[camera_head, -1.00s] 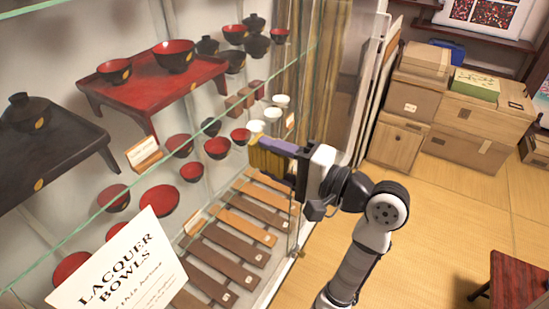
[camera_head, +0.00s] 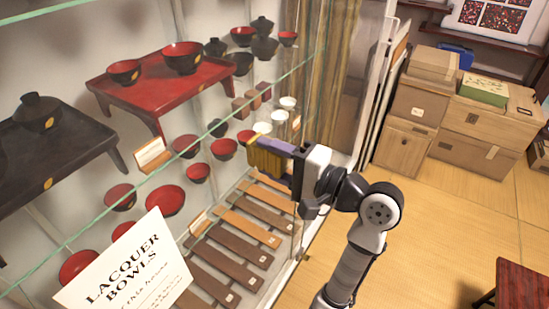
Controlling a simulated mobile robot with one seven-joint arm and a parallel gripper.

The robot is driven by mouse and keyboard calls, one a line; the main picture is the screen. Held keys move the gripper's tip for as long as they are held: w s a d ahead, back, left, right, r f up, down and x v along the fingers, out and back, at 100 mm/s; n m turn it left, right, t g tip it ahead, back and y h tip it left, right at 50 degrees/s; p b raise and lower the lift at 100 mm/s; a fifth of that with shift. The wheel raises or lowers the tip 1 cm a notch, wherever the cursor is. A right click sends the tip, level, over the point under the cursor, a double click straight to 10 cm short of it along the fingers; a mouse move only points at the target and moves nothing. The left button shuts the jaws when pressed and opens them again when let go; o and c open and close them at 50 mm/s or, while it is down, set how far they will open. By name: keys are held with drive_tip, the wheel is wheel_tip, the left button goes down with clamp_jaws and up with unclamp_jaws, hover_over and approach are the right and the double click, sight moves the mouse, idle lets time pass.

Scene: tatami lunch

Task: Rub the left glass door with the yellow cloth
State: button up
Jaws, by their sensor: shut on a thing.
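The glass door (camera_head: 215,135) fills the left of the view, with lacquer bowls behind it and a white "Lacquer Bowls" card (camera_head: 128,268) at its lower left. Which door pane is the left one I cannot tell for sure. My gripper (camera_head: 290,165) is shut on the yellow cloth (camera_head: 265,160), which shows as a yellow face with a purple strip along its top. The yellow face is turned left toward the glass, near the pane's right part. Whether it touches the glass I cannot tell.
Behind the glass are a red stand (camera_head: 160,85), a dark stand (camera_head: 60,150) and several wooden strips (camera_head: 225,245). Cardboard boxes (camera_head: 470,130) are stacked at the back right. A red table (camera_head: 520,285) stands at the lower right. Tatami floor (camera_head: 440,225) lies open between them.

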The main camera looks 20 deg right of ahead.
drive_tip(key=shift+w, duration=0.1)
drive_tip(key=w+d+p, duration=0.1)
drive_tip(key=w+d, duration=0.1)
drive_tip(key=d, duration=0.1)
drive_tip(key=shift+w+r, duration=0.1)
drive_tip(key=shift+w, duration=0.1)
drive_tip(key=shift+p, duration=0.3)
drive_tip(key=shift+s+a+p, duration=0.2)
drive_tip(key=shift+s+a, duration=0.4)
drive_tip(key=shift+a, duration=0.25)
drive_tip(key=shift+s+a+p, duration=0.2)
drive_tip(key=shift+s+a, duration=0.35)
drive_tip(key=shift+a, duration=0.3)
drive_tip(key=shift+s, duration=0.1)
drive_tip(key=shift+p+v, duration=0.65)
drive_tip(key=shift+v, duration=2.2)
drive_tip(key=shift+d, duration=0.15)
